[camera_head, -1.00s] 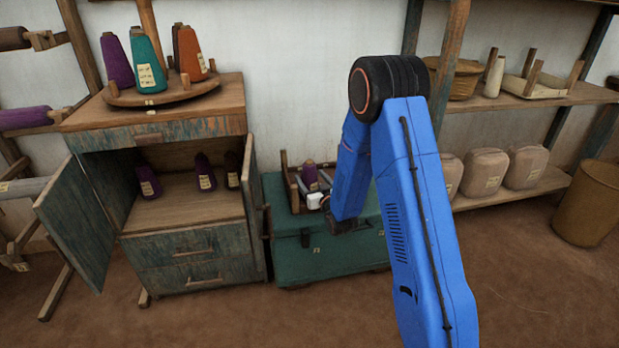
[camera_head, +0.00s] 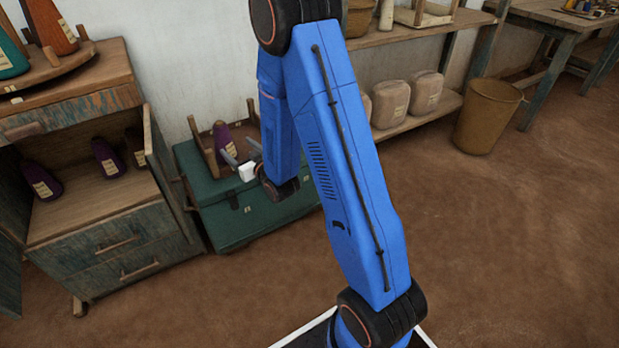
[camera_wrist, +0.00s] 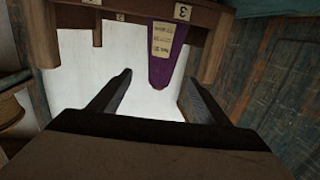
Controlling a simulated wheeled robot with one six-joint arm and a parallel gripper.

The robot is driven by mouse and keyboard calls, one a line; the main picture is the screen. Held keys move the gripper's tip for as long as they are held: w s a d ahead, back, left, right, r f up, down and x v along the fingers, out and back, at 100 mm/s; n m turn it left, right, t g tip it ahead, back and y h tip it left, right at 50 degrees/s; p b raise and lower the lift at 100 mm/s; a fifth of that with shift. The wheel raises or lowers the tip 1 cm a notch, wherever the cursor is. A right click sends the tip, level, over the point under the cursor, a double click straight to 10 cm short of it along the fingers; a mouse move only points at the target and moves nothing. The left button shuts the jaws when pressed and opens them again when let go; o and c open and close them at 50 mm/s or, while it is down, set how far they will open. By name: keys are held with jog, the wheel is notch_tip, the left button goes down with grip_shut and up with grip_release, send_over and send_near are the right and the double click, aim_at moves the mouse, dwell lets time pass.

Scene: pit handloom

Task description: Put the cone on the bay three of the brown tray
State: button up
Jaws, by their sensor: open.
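The brown tray (camera_head: 200,151) is a wooden rack with upright posts on a green chest. A purple cone (camera_head: 223,133) with a pale label stands in it. In the wrist view the scene hangs upside down: the cone (camera_wrist: 167,53) points down from the tray (camera_wrist: 136,7), beside the tag reading 3 (camera_wrist: 181,11). My gripper (camera_wrist: 155,77) is open, and the cone's narrow end shows between its fingertips; whether they touch is unclear. In the head view my gripper (camera_head: 243,158) is just in front of the cone. My arm hides the tray's right part.
The green chest (camera_head: 235,222) bears the tray. An open cabinet (camera_head: 110,228) on the left holds several purple cones (camera_head: 107,158) inside. A shelf (camera_head: 440,107) with sacks and a brown bin (camera_head: 487,116) stand to the right. The floor at the right is clear.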

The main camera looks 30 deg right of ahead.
jog(key=s+d+r+g+h, duration=0.25)
jog(key=s+r, duration=0.25)
jog(key=r, duration=0.3)
jog(key=s+r+g, duration=0.3)
jog(key=s, duration=1)
jog(key=s+d+r+m+g, duration=0.1)
jog(key=s+r+g, duration=0.2)
jog(key=s, duration=1)
jog(key=s+d+r+g, duration=0.1)
jog(key=s+r+g, duration=0.2)
jog(key=s, duration=1.1)
jog(key=shift+d+r+m+g, duration=0.15)
jog(key=shift+r+m+g, duration=0.05)
jog(key=shift+m+g, duration=0.25)
jog(key=shift+w, duration=0.1)
